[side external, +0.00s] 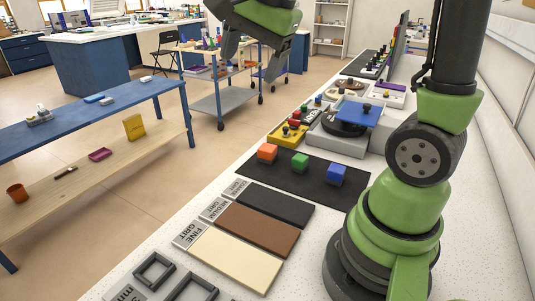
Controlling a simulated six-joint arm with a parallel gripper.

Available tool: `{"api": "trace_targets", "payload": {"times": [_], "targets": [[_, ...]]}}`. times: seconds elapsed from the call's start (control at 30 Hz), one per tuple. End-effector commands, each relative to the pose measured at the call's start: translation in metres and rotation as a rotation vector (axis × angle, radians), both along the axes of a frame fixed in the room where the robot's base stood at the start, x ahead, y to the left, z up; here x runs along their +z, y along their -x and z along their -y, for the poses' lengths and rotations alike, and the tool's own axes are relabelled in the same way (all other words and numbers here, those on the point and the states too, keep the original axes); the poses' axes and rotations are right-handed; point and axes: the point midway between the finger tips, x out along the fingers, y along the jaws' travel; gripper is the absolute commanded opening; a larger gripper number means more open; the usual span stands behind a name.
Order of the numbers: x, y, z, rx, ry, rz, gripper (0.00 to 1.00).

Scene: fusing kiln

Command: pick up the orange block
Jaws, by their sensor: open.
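The orange block (267,152) sits at the left end of a row on a black mat (270,178). A green block (300,162) and a blue block (336,175) stand to its right, with gaps between them. My gripper (247,68) is at the top of the side external view, open and empty, its fingers pointing down. It appears above the orange block in the picture and clear of it. The depth between them is hard to judge.
Sanding plates in black, brown (258,228) and cream lie in front of the mat. Behind it are a yellow tray (287,134) with small parts and a grey machine with a blue plate (358,113). A blue bench (90,115) stands left of the worktop.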

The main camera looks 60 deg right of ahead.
Motion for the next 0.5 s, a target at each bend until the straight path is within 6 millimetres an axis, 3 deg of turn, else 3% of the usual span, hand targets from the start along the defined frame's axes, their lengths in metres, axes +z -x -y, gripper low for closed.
{"api": "trace_targets", "payload": {"times": [0.03, 0.2, 0.33, 0.5], "targets": [[-0.012, -0.016, 0.016, -0.134, -0.040, -0.044, 0.78], [-0.057, -0.053, 0.071, -0.600, -0.151, -0.151, 0.78], [-0.103, -0.069, 0.113, -0.954, -0.215, -0.221, 0.78], [-0.159, -0.071, 0.155, -1.326, -0.263, -0.280, 0.78]]}}
